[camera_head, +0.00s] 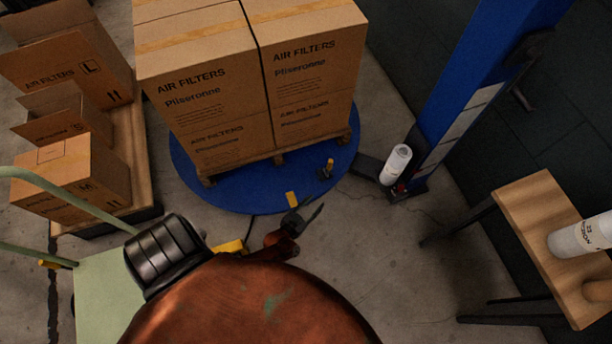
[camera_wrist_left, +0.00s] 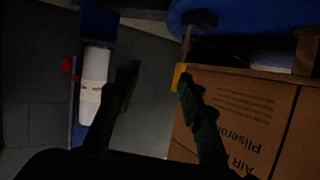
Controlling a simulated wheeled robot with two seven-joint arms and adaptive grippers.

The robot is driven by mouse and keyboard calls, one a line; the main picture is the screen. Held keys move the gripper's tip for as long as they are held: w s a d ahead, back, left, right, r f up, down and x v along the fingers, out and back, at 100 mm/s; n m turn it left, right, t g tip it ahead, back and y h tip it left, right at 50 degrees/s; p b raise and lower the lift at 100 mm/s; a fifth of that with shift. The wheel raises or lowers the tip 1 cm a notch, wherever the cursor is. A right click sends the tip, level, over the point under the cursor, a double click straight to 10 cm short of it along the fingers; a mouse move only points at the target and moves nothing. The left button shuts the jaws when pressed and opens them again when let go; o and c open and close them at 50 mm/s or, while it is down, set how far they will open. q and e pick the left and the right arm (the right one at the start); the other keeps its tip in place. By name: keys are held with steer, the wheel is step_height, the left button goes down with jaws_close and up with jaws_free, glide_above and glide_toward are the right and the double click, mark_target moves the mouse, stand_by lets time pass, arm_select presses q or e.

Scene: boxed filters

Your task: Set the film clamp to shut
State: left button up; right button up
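The film clamp (camera_head: 327,168) is a small dark fitting with a yellow tip near the front right rim of the blue turntable (camera_head: 240,196). In the left wrist view its grey bar ends in a yellow grip (camera_wrist_left: 179,76), close to the tip of one finger; I cannot tell if they touch. The bar seems to stand up from its base, but I cannot tell the clamp's exact setting. My left gripper (camera_head: 305,214) is open, just in front of the turntable, with its fingers spread in the left wrist view (camera_wrist_left: 150,95). My right gripper is out of view.
Stacked filter cartons (camera_head: 255,85) stand on a pallet on the turntable. A blue mast (camera_head: 470,75) with a white film roll (camera_head: 396,164) stands to the right. Open cartons (camera_head: 75,175) are at left, a wooden table (camera_head: 545,210) at right.

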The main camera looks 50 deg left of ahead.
arm_select(q)
steer(key=shift+s+d+f+h, duration=0.1)
steer(key=shift+s+f+h, duration=0.05)
steer(key=shift+s, duration=0.25)
steer(key=shift+s+d+f+h, duration=0.1)
steer(key=shift+s+h, duration=0.05)
steer(key=shift+s, duration=0.2)
steer(key=shift+c, duration=0.2)
